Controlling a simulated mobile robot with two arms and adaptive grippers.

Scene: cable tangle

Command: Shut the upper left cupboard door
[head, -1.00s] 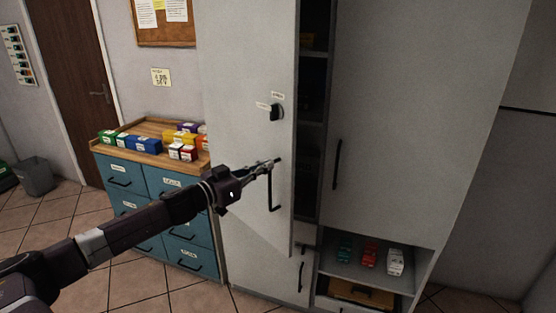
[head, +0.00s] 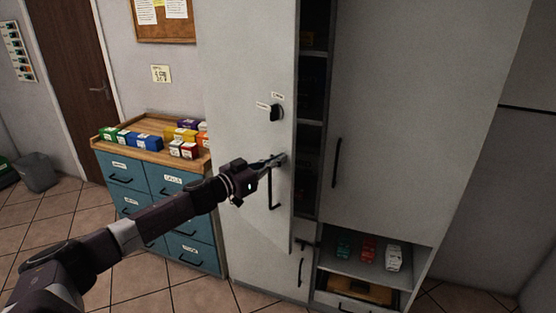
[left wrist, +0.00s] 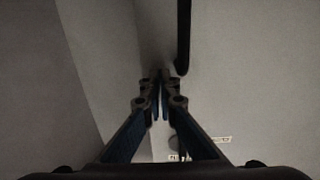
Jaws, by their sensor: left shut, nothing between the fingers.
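The upper left cupboard door (head: 245,90) is pale grey and stands ajar, with a dark gap along its right edge. It has a black bar handle (head: 273,190) and a dark knob with small labels (head: 275,112). My left gripper (head: 281,159) is shut and empty, in front of the door at the top of the handle. In the left wrist view, the closed fingers (left wrist: 161,100) point at a pale surface, with a dark bar (left wrist: 184,35) just beyond them. I cannot tell whether the fingertips touch the door. My right gripper is not in view.
The upper right door (head: 400,110) is shut. Below it, an open shelf (head: 370,272) holds small green, red and white items. A blue drawer unit (head: 145,190) with coloured boxes stands left of the cupboard.

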